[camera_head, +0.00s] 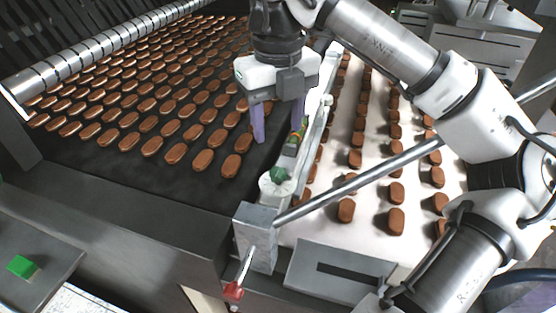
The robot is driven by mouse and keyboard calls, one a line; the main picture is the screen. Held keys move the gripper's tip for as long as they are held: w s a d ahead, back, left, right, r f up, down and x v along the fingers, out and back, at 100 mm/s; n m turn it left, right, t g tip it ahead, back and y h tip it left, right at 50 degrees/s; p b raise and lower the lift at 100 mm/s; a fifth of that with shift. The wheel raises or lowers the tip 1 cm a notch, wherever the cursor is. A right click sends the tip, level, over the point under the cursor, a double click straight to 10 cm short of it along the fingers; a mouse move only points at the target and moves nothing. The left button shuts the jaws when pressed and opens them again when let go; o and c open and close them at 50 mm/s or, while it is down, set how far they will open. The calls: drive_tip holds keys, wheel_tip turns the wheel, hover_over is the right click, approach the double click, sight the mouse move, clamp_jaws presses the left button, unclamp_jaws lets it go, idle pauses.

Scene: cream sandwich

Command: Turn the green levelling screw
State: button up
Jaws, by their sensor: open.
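A small green screw (278,174) stands on a pale round mount at the near end of the rail between the two conveyors. My gripper (278,138) hangs down above and behind it, over the rail, with its two purple-grey fingers apart and nothing seen between them. The left finger is over the dark belt's edge; the right finger is by the rail. A second green part (294,140), with some yellow, shows on the rail close to the right finger. I cannot tell which green part is the levelling screw.
Rows of brown biscuits lie on the dark belt (190,192) at left and the white belt (322,222) at right. A metal rod (355,182) crosses the white belt from a grey block (256,238). A red-tipped lever (235,290) and green button (21,266) are in front.

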sight(278, 171)
wheel_tip(278, 171, down, 10)
drive_tip(key=shift+r+p, duration=0.1)
drive_tip(key=shift+p, duration=0.6)
drive_tip(key=shift+c, duration=0.2)
drive_tip(key=c, duration=0.9)
